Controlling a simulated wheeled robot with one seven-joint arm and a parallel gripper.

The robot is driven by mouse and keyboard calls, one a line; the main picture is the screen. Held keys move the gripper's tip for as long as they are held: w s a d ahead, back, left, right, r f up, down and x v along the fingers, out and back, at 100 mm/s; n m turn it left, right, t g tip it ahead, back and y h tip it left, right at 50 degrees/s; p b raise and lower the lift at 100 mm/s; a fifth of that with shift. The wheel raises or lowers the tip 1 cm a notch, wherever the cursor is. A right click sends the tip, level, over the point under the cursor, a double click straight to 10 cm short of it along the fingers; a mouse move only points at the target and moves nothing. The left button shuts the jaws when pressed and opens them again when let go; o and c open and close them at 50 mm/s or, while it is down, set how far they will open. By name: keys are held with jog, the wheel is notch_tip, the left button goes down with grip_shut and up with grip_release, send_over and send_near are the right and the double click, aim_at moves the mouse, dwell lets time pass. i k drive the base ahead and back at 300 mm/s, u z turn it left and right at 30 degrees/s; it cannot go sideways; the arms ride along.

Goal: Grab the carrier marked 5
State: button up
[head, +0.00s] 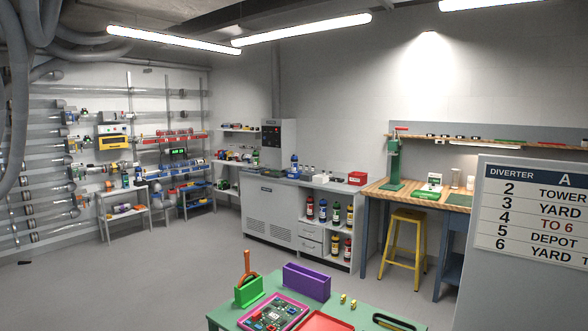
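My gripper is not in view. No carrier marked 5 can be made out. Several upright dark cylinders with coloured bands stand in the open shelves of the grey cabinet (275,222), such as a red-banded cylinder (310,208) and a green-banded cylinder (336,214). They may be carriers or bottles; any numbers on them are too small to read. A small side table (127,213) at the left holds a lying cylinder-like object, also without a readable mark. A diverter sign (530,213) at the right lists 5 as DEPOT.
A green table (350,303) stands close in front, with a purple bin (306,282), circuit board tray (270,315) and green holder (248,291). A yellow stool (405,240) stands by the wooden workbench (420,197). Grey tubes line the left wall. Floor at left-centre is clear.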

aim_at(294, 160)
jog(key=u, duration=2.05)
jog(key=i, duration=5.85)
jog(key=z, duration=3.2)
jog(key=i, duration=2.15)
